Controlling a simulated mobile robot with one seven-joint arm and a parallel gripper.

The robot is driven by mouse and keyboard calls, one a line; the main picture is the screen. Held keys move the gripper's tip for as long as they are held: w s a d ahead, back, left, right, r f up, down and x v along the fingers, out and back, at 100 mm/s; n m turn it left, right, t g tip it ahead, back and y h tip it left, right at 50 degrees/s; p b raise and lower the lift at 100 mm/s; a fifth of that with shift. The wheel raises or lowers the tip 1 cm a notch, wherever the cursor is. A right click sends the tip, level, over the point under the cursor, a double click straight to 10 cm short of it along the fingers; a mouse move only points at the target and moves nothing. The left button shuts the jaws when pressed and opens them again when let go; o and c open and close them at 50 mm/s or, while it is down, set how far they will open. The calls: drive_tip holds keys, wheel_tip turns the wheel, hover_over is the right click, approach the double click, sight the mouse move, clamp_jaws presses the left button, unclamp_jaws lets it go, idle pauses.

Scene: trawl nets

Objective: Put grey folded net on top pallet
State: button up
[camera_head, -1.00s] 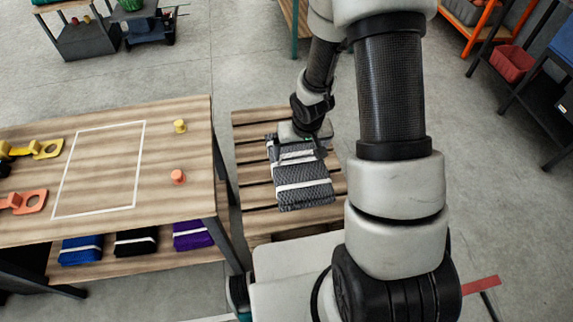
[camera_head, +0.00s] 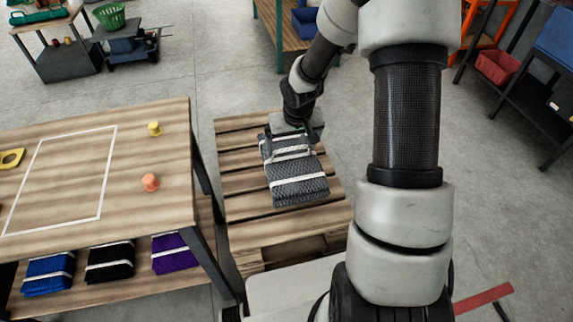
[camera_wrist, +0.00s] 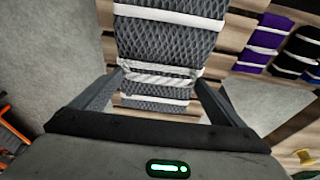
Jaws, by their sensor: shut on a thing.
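The grey folded net (camera_head: 296,180) has a mesh surface and white bands. It is over the wooden slatted pallet (camera_head: 245,190) in the head view. I cannot tell whether it touches the slats. My gripper (camera_head: 290,138) is at the net's far end, shut on it. In the wrist view the two fingers of my gripper (camera_wrist: 157,84) clasp the sides of the grey net (camera_wrist: 160,45) near a white band. Pallet slats (camera_wrist: 225,35) show behind the net there.
A wooden table (camera_head: 120,185) with a white outlined rectangle stands left of the pallet.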

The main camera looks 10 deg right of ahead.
sight(292, 160)
wheel_tip(292, 160, down, 7)
drive_tip(key=shift+f+b, duration=0.2)
drive_tip(key=shift+b, duration=0.85)
drive_tip(key=shift+f, duration=0.1)
drive_tip(key=o, duration=1.8)
drive_tip(key=s+r+h+p, duration=0.1)
drive_tip(key=s+r, duration=0.3)
drive_tip(key=r, duration=0.6)
drive_tip(key=s+r+t+p, duration=0.1)
drive_tip(key=s+r+p, duration=0.15)
drive_tip(key=r, duration=0.65)
drive_tip(key=s+r+h, duration=0.1)
drive_tip(key=s+r, duration=0.3)
drive_tip(key=r, duration=0.6)
drive_tip(key=s+a+r+t+y, duration=0.1)
drive_tip(key=s+r, duration=0.4)
drive_tip(key=s, duration=0.3)
drive_tip(key=s+a+r+t+y, duration=0.1)
drive_tip(key=s+a+r, duration=0.1)
drive_tip(key=s+r, duration=0.45)
wheel_tip(292, 160, up, 16)
drive_tip(key=p, duration=1.9)
